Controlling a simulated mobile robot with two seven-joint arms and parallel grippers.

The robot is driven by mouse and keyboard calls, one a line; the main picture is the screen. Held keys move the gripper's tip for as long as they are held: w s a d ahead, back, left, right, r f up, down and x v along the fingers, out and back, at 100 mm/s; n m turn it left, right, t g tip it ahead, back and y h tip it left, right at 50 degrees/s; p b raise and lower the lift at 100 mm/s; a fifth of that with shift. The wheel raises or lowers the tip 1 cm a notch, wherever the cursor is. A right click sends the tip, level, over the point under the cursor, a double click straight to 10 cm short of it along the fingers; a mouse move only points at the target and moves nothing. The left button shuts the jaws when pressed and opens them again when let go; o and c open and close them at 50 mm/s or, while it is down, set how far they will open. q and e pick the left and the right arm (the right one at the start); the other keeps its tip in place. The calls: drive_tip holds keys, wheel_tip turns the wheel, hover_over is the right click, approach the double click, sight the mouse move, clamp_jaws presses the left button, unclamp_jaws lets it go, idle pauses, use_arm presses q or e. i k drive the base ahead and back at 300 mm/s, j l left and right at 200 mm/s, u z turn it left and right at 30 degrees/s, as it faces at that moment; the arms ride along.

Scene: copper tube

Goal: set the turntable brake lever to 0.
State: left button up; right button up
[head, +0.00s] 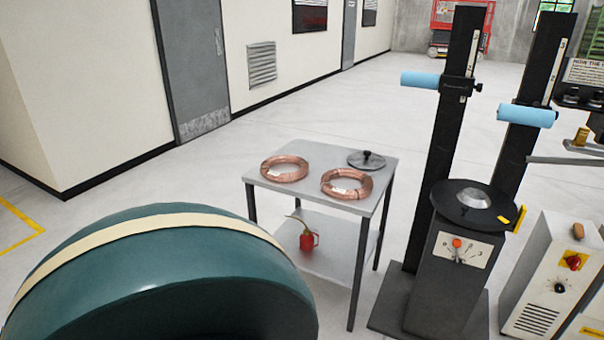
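The turntable (474,210) is a round black disc with a silver hub on top of a dark pedestal (440,287) at the right. A white scale plate (477,251) with small digits sits on the pedestal's front face. The brake lever (457,244) has an orange knob and stands nearly upright at the middle of the scale, tilted slightly left. The digit behind the knob is hidden, so I cannot read the exact setting. Neither of my grippers is in view, and nothing touches the lever.
A grey two-shelf table (323,205) left of the turntable holds two copper coils (285,169) and a black disc (366,160). A red oil can (307,239) stands on its lower shelf. Black posts (457,120) rise behind the turntable. A white control cabinet (549,283) stands right.

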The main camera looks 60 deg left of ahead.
sight(457, 243)
drive_tip(key=j+u, duration=0.15)
drive_tip(key=u, duration=1.35)
drive_tip(key=i+j+u, duration=0.15)
drive_tip(key=i+j, duration=0.8)
drive_tip(key=i+z, duration=0.1)
drive_tip(key=z, duration=1.35)
